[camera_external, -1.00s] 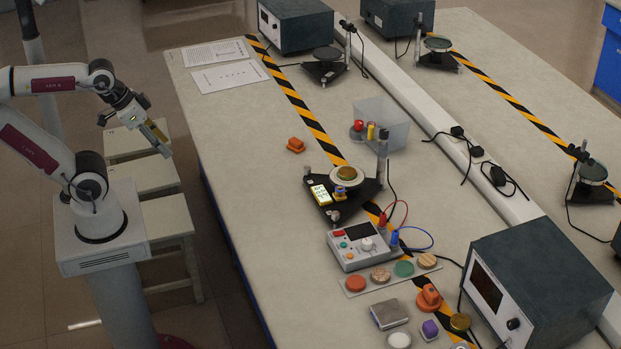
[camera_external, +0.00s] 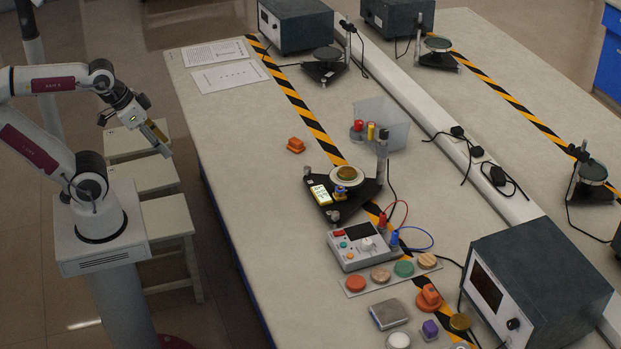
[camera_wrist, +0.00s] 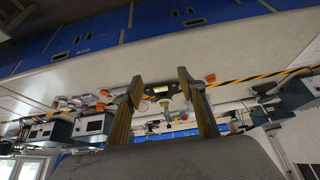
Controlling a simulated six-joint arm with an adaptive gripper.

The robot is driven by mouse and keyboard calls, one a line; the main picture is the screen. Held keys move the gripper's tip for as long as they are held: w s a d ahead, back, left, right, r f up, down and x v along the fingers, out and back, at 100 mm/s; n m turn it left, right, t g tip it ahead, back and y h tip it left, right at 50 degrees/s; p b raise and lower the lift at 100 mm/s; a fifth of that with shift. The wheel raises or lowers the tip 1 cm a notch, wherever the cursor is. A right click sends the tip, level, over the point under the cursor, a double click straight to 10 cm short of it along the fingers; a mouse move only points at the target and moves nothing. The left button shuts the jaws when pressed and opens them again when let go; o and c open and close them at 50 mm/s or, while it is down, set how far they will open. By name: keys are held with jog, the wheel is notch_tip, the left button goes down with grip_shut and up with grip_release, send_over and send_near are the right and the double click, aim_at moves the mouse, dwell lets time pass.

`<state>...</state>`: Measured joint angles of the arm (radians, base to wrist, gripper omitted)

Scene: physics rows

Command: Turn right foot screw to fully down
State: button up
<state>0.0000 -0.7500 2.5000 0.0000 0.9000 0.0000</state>
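The instrument stand (camera_external: 357,207) on the near table has a black triangular base, a round pale platform with a brass-coloured disc (camera_external: 346,174), and a yellow-framed level or display (camera_external: 320,194). A small blue and brass knob (camera_external: 340,190) sits by the display. Small posts stand at the base's corners; which one is the right foot screw, and its height, I cannot tell. The stand shows small in the wrist view (camera_wrist: 160,92). My gripper (camera_external: 164,148) hangs left of the table, well apart from the stand. Its fingers are spread and empty in the wrist view (camera_wrist: 160,77).
A meter box (camera_external: 358,247) with red and blue leads stands in front. Stools (camera_external: 165,220) stand below my gripper.

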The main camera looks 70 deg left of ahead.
jog(key=shift+c, duration=1)
